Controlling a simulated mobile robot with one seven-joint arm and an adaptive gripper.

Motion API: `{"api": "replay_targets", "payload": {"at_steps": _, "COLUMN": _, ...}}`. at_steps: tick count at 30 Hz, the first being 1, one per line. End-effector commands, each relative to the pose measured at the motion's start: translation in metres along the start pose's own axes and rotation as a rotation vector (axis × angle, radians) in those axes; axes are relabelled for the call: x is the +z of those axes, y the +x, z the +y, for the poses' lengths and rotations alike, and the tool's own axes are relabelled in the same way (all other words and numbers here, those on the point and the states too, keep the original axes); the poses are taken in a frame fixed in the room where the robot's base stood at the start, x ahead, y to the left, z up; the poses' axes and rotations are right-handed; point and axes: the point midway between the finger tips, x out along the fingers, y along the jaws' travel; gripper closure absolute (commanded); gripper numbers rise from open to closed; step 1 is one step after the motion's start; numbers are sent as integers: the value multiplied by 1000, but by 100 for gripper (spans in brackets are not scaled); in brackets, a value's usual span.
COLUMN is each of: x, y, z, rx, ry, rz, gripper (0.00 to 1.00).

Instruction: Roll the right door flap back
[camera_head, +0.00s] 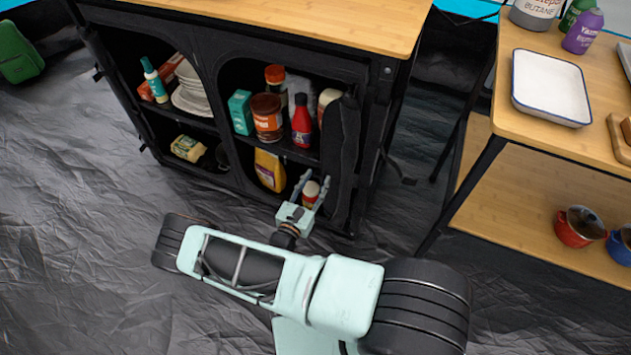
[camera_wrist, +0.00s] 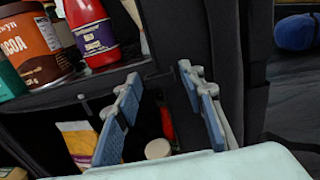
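The black cabinet (camera_head: 228,148) has two arched openings. The right door flap (camera_head: 340,150) is a dark, bunched strip hanging along the right side of the right-hand opening, which is largely uncovered. In the wrist view, dark fabric (camera_wrist: 178,35) stands behind and between the finger ends; where flap ends and cabinet side begins is hard to tell. My gripper (camera_head: 316,180) is at the lower part of the right-hand opening, just left of the flap. It also shows in the wrist view (camera_wrist: 160,76), with its two blue-padded fingers apart and nothing clearly held. Contact with the flap cannot be told.
Jars and bottles, including a cocoa jar (camera_head: 267,117) and a red bottle (camera_head: 301,121), fill the shelf above my gripper. A yellow packet (camera_head: 269,170) stands below. A wooden table (camera_head: 545,140) is at right. The dark floor (camera_head: 70,220) at left is clear.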

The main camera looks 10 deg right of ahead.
Motion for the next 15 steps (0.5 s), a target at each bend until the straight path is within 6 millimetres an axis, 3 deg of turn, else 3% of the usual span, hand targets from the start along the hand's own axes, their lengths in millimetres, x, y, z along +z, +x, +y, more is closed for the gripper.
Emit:
{"api": "replay_targets", "payload": {"at_steps": 10, "x": 0, "y": -3, "z": 1, "rx": 1, "ry": 0, "rz": 1, "gripper": 56}}
{"api": "replay_targets", "payload": {"at_steps": 15, "x": 0, "y": -25, "z": 2, "rx": 3, "ry": 1, "rz": 2, "gripper": 56}}
